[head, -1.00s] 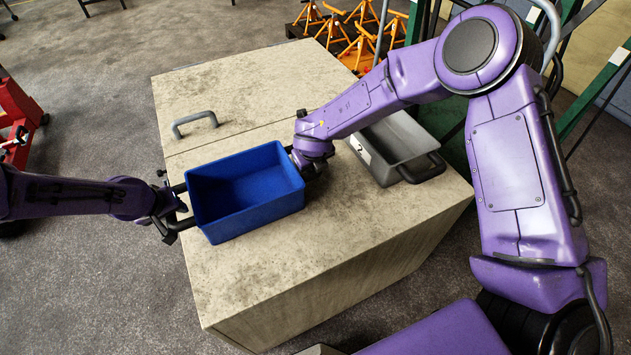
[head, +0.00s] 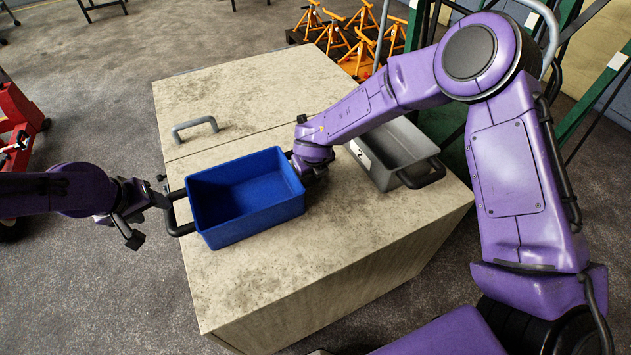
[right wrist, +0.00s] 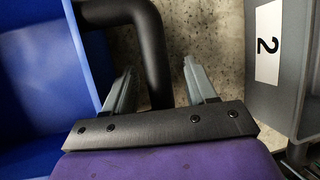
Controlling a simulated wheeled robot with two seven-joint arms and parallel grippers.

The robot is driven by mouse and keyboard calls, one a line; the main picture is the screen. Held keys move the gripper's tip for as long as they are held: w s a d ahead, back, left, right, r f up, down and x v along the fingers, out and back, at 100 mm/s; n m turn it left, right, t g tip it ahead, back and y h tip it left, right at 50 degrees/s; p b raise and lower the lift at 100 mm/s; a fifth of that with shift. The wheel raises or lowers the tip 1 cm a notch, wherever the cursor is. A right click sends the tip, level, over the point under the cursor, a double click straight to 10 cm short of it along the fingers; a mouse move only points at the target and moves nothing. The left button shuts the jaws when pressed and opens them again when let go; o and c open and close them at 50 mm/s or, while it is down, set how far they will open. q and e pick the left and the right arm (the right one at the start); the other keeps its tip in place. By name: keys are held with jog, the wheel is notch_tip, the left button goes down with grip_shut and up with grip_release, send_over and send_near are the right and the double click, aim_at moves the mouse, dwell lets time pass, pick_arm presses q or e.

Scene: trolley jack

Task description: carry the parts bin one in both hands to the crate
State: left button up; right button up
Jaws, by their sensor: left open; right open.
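The blue parts bin (head: 245,225) is empty and stands upright on a pale, stained box-shaped block (head: 270,290). Black bar handles stick out at its two ends. My left gripper (head: 148,210) is open, just left of the bin's left handle (head: 178,228) and apart from it. My right gripper (head: 314,172) is at the bin's right end, mostly hidden by its wrist in the head view. In the right wrist view its jaws (right wrist: 160,88) are open, with the black handle (right wrist: 150,50) between them. I cannot tell which thing is the crate.
A grey bin (head: 400,150) marked 2 stands behind my right forearm, close to my right gripper. A grey bar handle (head: 194,127) rises from the block's top. Orange stands (head: 355,45) are at the back and a red machine (head: 18,110) at the left. The block's front top is clear.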

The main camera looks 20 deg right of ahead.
jog(key=shift+r, duration=0.1)
jog(key=v, duration=1.2)
